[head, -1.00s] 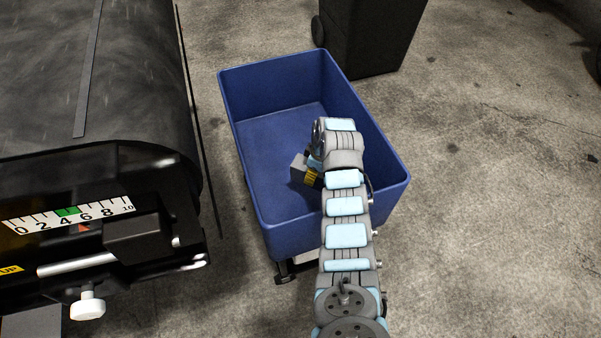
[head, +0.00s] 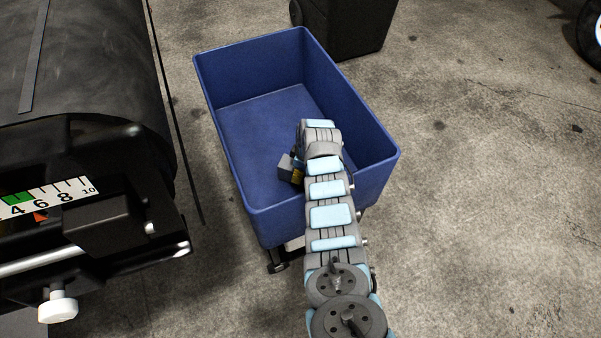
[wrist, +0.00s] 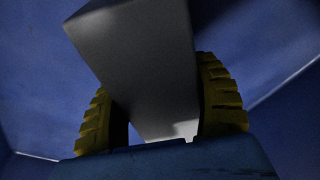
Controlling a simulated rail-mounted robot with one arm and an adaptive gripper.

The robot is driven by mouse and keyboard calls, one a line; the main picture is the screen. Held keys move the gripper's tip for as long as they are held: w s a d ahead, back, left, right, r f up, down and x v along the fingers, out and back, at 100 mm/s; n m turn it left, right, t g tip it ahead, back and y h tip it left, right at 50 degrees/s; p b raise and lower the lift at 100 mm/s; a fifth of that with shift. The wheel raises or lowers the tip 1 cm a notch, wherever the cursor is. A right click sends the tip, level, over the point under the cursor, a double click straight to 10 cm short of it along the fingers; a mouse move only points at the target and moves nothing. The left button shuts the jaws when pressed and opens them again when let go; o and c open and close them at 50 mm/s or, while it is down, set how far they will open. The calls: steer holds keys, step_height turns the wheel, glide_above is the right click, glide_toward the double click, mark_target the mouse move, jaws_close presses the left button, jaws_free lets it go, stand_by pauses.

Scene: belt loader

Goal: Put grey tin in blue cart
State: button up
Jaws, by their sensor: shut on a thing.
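The blue cart (head: 225,155) stands in the middle of the head view, open at the top and empty on the visible part of its floor. My arm reaches over its near right side, and my gripper (head: 297,173) is over or inside it. In the wrist view my gripper (wrist: 162,115) has its two yellow ribbed fingers shut on the grey tin (wrist: 135,60), a box-shaped grey thing. The tin also shows as a small grey corner (head: 286,166) in the head view. Blue walls surround it in the wrist view. I cannot tell whether the tin touches the cart floor.
The dark belt loader (head: 90,80) with a number scale stands at the left, close to the cart. A black bin (head: 345,30) stands behind the cart. A wheel (head: 592,35) shows at the far right edge. The concrete floor to the right is clear.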

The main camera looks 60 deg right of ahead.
steer(key=shift+d+f, duration=0.1)
steer(key=shift+f, duration=0.05)
steer(key=shift+f, duration=0.15)
steer(key=o, duration=1.3)
steer(key=shift+c, duration=0.2)
steer(key=r+p, duration=0.1)
steer(key=r, duration=0.3)
steer(key=s+r+p, duration=0.1)
steer(key=r, duration=0.3)
steer(key=r+p, duration=0.2)
steer(key=r, duration=0.2)
steer(key=shift+s+r, duration=0.1)
steer(key=shift+s, duration=0.25)
